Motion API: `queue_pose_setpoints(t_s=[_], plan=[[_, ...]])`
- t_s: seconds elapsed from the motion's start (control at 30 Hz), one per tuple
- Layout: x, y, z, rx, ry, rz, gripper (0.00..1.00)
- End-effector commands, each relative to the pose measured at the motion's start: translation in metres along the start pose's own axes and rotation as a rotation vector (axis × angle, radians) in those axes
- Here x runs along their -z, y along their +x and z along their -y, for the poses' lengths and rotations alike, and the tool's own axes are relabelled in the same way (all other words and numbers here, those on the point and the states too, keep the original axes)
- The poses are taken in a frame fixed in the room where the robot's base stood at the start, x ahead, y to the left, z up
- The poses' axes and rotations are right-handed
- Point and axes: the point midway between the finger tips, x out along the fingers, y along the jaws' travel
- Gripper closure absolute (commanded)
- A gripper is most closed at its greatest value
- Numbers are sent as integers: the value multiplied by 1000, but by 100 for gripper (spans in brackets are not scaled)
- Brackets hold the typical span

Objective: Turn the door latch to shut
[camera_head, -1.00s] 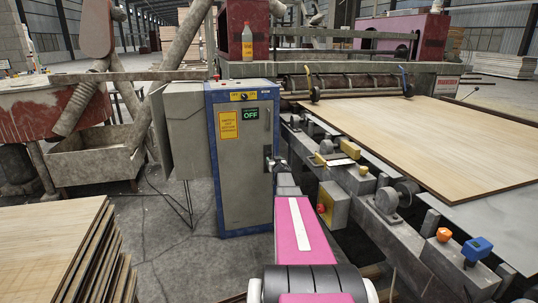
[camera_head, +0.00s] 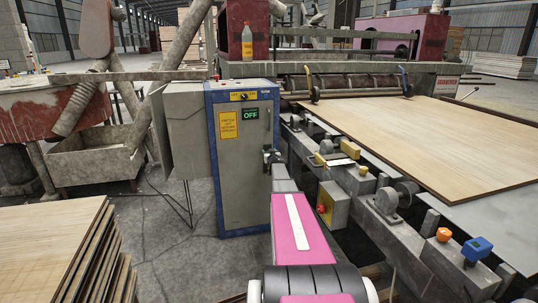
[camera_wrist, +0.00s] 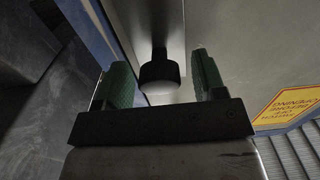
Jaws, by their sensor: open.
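The grey cabinet door (camera_head: 240,180) in a blue frame stands closed-looking in the middle of the head view. The black latch knob (camera_wrist: 160,72) shows in the wrist view, on a metal plate on the door. My gripper (camera_wrist: 160,80) is open, with one green-padded finger on each side of the knob and gaps visible between them. In the head view my gripper (camera_head: 270,156) is at the door's right side and hides the latch. I cannot tell the latch's turned position.
A yellow warning label (camera_head: 228,125) and a green-on-black OFF sign (camera_head: 250,113) are on the door. A roller machine (camera_head: 385,190) with a veneer sheet (camera_head: 430,135) stands close on the right. A veneer stack (camera_head: 45,245) lies at front left. Floor between is clear.

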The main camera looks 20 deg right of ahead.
Motion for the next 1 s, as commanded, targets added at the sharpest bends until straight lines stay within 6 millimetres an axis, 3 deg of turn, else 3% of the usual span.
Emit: queue_pose_setpoints(t_s=[0.13,0.27,0.3,0.67,1.0], plan=[[0,-1,0,0,0,0,39],[0,-1,0,0,0,0,82],[0,-1,0,0,0,0,86],[0,-1,0,0,-42,0,85],[0,-1,2,1,-270,-2,85]])
